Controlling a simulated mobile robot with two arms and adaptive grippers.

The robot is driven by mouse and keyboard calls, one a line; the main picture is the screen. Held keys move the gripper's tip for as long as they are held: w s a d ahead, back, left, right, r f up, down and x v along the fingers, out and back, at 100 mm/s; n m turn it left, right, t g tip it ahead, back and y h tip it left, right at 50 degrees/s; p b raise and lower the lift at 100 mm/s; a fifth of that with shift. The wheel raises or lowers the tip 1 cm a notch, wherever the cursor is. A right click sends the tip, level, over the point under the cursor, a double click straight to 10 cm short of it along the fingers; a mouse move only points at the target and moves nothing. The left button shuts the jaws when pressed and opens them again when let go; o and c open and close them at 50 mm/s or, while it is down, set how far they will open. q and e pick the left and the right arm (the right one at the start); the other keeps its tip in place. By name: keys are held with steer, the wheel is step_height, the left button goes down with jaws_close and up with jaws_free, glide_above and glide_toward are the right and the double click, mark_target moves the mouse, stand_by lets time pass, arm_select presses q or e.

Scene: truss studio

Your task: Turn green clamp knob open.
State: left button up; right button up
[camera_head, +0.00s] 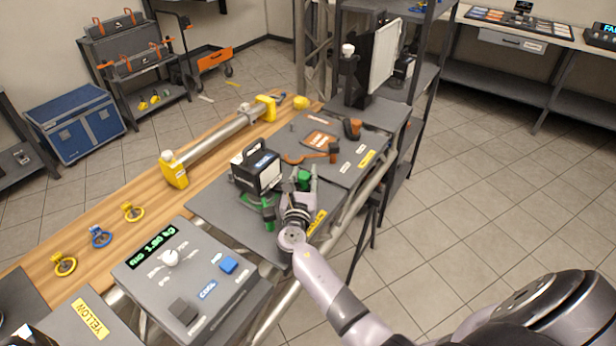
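A black device with a handle and a pale front (257,171) stands on a dark grey plate on the bench. Green clamp parts show around its base: a green knob (304,180) at its right and another green piece (268,217) in front. My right gripper (299,181) reaches in from the lower right, its fingers spread, with the green knob between or just behind them. Whether the fingers touch the knob is too small to tell. The gripper's wrist hides part of the plate and clamp. My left gripper is not in view.
A control box (190,270) with a display, white knob and blue button stands in front left. A metal tube with yellow ends (220,137) lies behind. Blue and yellow ring pieces (101,237) lie on the wood at left. An orange-handled tool (320,155) lies beyond the gripper.

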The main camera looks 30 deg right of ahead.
steer(key=o, duration=0.5)
steer(key=shift+c, duration=0.2)
steer(key=shift+v, duration=3.75)
